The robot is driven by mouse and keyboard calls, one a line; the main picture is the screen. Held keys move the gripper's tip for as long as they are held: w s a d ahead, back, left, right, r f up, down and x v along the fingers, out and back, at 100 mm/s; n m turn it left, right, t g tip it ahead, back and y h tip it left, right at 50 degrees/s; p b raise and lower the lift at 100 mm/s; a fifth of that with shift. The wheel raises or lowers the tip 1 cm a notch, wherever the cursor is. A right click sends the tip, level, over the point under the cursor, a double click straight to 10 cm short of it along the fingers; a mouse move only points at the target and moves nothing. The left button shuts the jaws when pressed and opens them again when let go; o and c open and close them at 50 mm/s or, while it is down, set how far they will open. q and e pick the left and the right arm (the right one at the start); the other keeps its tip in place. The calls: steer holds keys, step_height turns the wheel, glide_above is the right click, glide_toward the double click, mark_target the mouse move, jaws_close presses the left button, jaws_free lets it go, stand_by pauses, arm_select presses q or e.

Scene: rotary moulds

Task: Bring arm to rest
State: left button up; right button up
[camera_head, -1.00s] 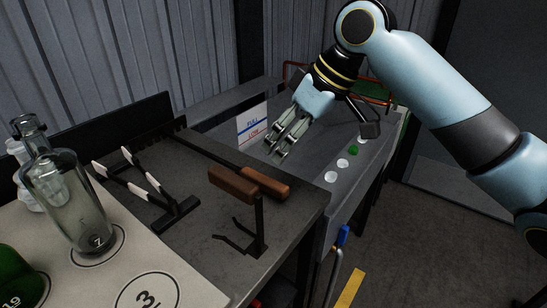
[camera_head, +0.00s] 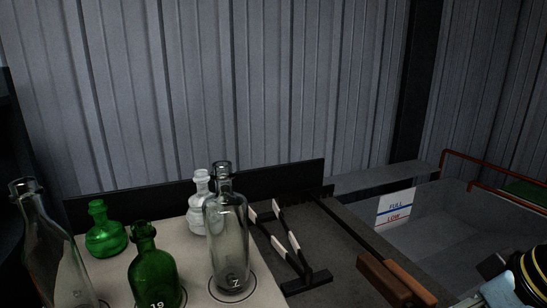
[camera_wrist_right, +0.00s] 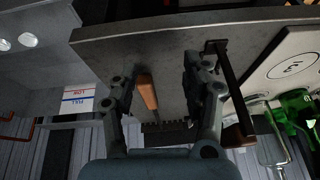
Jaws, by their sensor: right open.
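My right arm (camera_head: 515,285) shows only as a pale blue and black-yellow wrist part at the bottom right corner of the head view; its fingers are out of that frame. In the right wrist view my right gripper (camera_wrist_right: 160,75) has its two dark fingers spread apart with nothing held between them. Beyond the fingers is the dark bench, with a brown wooden handle (camera_wrist_right: 147,91) seen in the gap. I cannot tell the distance between fingers and handle. My left gripper is in neither view.
Clear bottles (camera_head: 228,240) and green bottles (camera_head: 154,275) stand on a pale numbered mat at left. A black-and-white rack (camera_head: 290,245) and wooden handles (camera_head: 395,278) lie on the bench. A grey tank with a FULL/LOW sign (camera_head: 395,208) is at right.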

steer(key=s+f+m+h, duration=0.2)
steer(key=s+f+h, duration=0.15)
steer(key=s, duration=0.95)
steer(key=s+d+f+g+b, duration=0.1)
steer(key=d+f+b, duration=0.1)
steer(key=f, duration=1.3)
steer(key=s+d+f+g+b, duration=0.1)
steer(key=f+b, duration=0.1)
steer(key=f, duration=1.3)
steer(key=s+d+f+g+b, duration=0.1)
steer(key=s+f+b, duration=0.2)
steer(key=s+f, duration=1.5)
steer(key=shift+s+f+m+y, duration=0.2)
steer(key=shift+f+m+y, duration=0.15)
steer(key=shift+f+m, duration=0.1)
steer(key=shift+d, duration=0.1)
